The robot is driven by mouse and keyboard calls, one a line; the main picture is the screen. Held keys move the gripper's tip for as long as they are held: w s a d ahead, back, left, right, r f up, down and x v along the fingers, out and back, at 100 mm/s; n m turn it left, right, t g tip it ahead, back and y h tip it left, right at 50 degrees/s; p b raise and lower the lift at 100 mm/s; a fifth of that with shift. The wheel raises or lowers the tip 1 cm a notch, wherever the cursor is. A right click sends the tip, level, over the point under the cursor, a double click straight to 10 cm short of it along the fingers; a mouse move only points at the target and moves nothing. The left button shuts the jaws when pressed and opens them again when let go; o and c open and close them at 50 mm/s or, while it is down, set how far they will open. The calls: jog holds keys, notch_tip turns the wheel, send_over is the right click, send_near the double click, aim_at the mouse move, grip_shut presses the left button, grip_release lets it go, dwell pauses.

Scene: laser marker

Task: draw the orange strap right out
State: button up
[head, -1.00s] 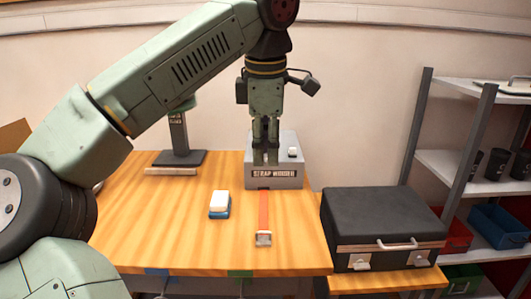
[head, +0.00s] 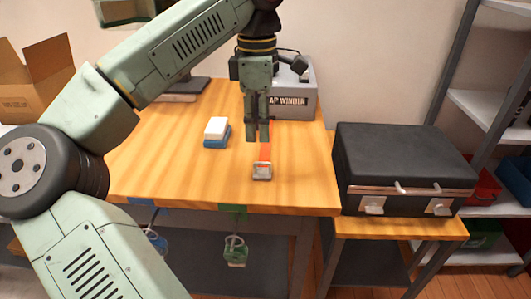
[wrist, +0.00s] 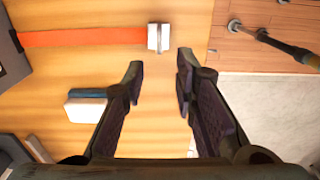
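The orange strap (head: 265,147) runs from the grey strap winder (head: 293,99) toward the table's front edge and ends in a metal buckle (head: 262,171). It lies on the wooden table. In the wrist view the strap (wrist: 75,38) comes in from the left and its buckle (wrist: 158,38) is ahead of the fingertips. My gripper (head: 258,137) points down above the strap, short of the buckle, and hides part of the strap and the winder's label. In the wrist view my gripper (wrist: 160,75) has its fingers apart with nothing between them.
A white and blue block (head: 217,132) lies left of the strap. A black case (head: 400,170) stands on a lower stand to the right. A cardboard box (head: 35,82) is at the left. Tags (head: 235,250) hang under the front edge. The front tabletop is mostly clear.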

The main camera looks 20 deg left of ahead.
notch_tip(320, 180, down, 8)
jog(key=shift+r+p, duration=0.25)
jog(key=shift+p, duration=0.05)
jog(key=shift+c, duration=0.2)
grip_shut()
dwell(0.6)
